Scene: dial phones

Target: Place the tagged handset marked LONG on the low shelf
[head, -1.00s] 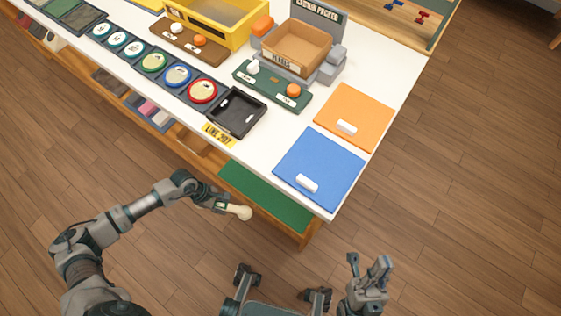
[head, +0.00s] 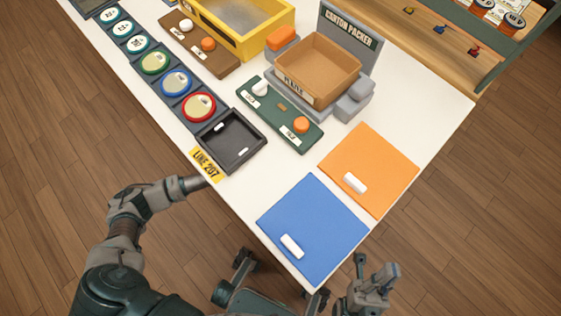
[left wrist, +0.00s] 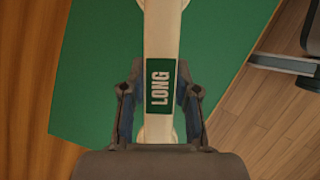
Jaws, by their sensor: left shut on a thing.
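The cream handset (left wrist: 160,30) with a green tag reading LONG runs lengthwise through the middle of the left wrist view. My left gripper (left wrist: 159,93) is shut on it, one finger on each side of the tag. The green surface of the low shelf (left wrist: 95,70) lies behind the handset; I cannot tell whether they touch. In the head view my left forearm reaches under the table edge, so the left gripper, handset and shelf are hidden there. My right gripper (head: 376,270) is open and empty, off the table's near corner.
The white table (head: 225,195) holds a black tray (head: 232,140), a blue mat (head: 315,225), an orange mat (head: 385,165) and a cardboard box (head: 318,70). Its edge overhangs my left arm. Wood (left wrist: 25,70) borders the green shelf surface; floor (left wrist: 265,115) shows at right.

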